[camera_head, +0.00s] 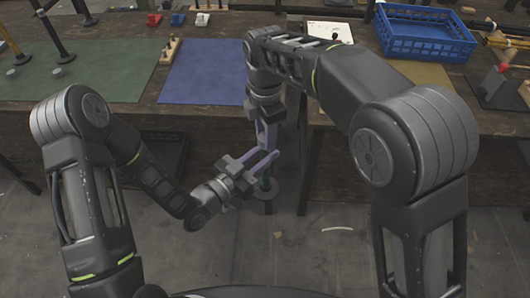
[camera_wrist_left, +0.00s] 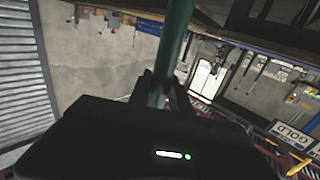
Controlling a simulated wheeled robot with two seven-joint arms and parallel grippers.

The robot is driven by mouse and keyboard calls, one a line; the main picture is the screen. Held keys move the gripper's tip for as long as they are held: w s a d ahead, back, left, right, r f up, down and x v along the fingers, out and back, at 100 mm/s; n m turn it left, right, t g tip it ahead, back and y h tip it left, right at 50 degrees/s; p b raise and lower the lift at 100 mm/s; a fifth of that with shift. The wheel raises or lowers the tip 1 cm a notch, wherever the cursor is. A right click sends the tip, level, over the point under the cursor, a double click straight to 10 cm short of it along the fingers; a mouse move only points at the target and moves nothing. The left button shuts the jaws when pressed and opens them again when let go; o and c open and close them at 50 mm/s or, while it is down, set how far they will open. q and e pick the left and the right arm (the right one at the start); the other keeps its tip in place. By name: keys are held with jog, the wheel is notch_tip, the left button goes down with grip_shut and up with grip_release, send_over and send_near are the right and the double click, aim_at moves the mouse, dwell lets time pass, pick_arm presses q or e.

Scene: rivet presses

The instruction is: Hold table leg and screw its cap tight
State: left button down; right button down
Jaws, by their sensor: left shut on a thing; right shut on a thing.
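A green table leg (camera_wrist_left: 178,35) runs up between the fingers of my left gripper (camera_wrist_left: 165,88) in the left wrist view. My left gripper (camera_head: 264,160) comes in from the left and is shut on the leg in front of the table edge. My right gripper (camera_head: 266,136) points down just above it and is shut at the leg's upper end. The cap is hidden by the right fingers, so I cannot see how it sits.
A blue mat (camera_head: 200,72) and a green mat (camera_head: 100,75) lie on the wooden table. A red-handled device (camera_head: 495,85) stands at the right. Grey floor (camera_head: 325,255) lies open below.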

jog(key=m, duration=1.7)
jog(key=shift+m, duration=0.4)
jog(key=m, duration=1)
jog(key=shift+f, duration=0.1)
jog(key=m, duration=0.5)
jog(key=shift+m, duration=0.3)
jog(key=m, duration=0.3)
jog(key=c, duration=0.9)
grip_release()
